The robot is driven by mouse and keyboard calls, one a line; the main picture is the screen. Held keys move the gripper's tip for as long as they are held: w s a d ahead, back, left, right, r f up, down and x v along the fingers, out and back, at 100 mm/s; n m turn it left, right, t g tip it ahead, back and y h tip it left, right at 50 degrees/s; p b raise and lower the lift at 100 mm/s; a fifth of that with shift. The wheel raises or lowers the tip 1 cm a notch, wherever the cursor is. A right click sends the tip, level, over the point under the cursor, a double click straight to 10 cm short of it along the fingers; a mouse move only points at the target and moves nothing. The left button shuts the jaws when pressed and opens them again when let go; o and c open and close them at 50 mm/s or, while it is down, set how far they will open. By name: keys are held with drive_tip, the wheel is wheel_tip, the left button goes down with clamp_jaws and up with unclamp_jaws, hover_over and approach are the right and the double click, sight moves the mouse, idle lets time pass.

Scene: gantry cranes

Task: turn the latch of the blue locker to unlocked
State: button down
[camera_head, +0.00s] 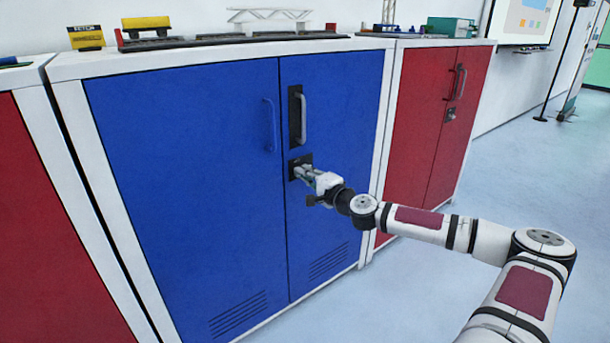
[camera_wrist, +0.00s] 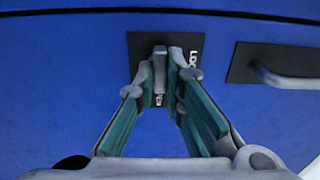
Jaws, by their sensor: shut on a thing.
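The blue locker (camera_head: 190,190) has two doors. Its right door (camera_head: 335,105) carries a dark latch plate (camera_head: 303,160) below the handle. The plate also shows in the wrist view (camera_wrist: 140,44), with partly covered lettering that begins "LOC". A small grey latch (camera_wrist: 159,62) stands on the plate between my fingertips. My gripper (camera_head: 300,171) reaches the plate from the right, and in the wrist view its fingers (camera_wrist: 160,75) are closed on the latch. The head view hides the latch behind my gripper. I cannot tell the latch's exact turn position.
A vertical handle on a black plate (camera_head: 292,116) is above the latch; it shows at the right of the wrist view (camera_wrist: 290,80). A red locker (camera_head: 420,130) stands to the right, another red one (camera_head: 50,230) to the left. Crane models sit on top. The floor (camera_head: 520,170) at right is clear.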

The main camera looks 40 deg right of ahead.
drive_tip(key=shift+d+r, duration=0.1)
idle(0.3)
drive_tip(key=c, duration=1.7)
unclamp_jaws()
drive_tip(key=s, duration=1.2)
drive_tip(key=shift+d, duration=0.15)
